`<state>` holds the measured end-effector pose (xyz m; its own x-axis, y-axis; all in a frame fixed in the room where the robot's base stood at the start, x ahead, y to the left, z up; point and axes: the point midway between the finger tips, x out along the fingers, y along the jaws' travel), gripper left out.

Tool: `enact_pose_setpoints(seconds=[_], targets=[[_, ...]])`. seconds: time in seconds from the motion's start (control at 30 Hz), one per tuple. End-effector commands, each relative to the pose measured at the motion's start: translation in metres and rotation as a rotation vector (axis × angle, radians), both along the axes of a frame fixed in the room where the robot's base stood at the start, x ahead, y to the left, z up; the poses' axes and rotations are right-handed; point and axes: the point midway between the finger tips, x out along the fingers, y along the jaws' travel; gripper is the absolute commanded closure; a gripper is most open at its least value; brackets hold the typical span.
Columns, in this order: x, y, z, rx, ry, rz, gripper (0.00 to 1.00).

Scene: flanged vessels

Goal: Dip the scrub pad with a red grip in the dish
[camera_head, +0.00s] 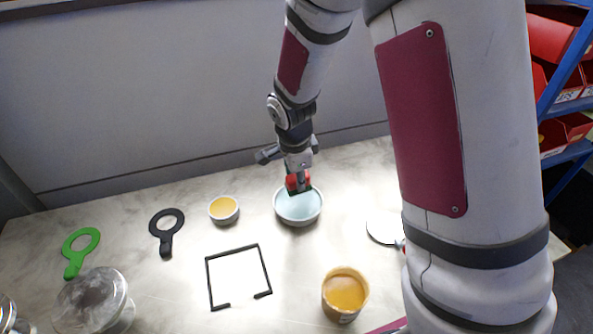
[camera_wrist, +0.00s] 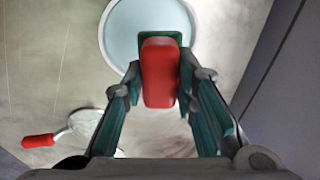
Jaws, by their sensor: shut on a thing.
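My gripper (camera_head: 299,174) points down at the dish from behind, and its fingers show in the wrist view (camera_wrist: 162,95). It is shut on the red grip of the scrub pad (camera_head: 291,183). In the wrist view the red grip (camera_wrist: 159,72) lies between the fingers, with a dark green pad edge under it. The dish (camera_head: 298,207) is a round pale bowl with light blue liquid; it also shows in the wrist view (camera_wrist: 121,37). The pad is over the dish's back part. I cannot tell whether the pad touches the liquid.
A small bowl of yellow liquid (camera_head: 224,209) stands left of the dish. A jar (camera_head: 344,296), a black frame (camera_head: 208,275), a black ring tool (camera_head: 166,244), a green ring tool (camera_head: 75,268) and a glass vessel (camera_head: 92,301) stand around. A red-handled round tool (camera_wrist: 38,141) lies nearby.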

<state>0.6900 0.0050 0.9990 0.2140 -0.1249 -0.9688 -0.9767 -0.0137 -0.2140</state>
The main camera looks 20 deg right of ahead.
Motion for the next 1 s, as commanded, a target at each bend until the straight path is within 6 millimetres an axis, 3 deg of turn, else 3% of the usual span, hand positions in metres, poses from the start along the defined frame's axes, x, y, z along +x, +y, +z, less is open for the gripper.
enact_pose_setpoints(seconds=[0.6,1.0], targets=[[0.001,0.001,-0.054,0.001,0.0,0.001,0.96],[0.0,0.0,-0.063,0.001,-0.001,0.0,0.96]])
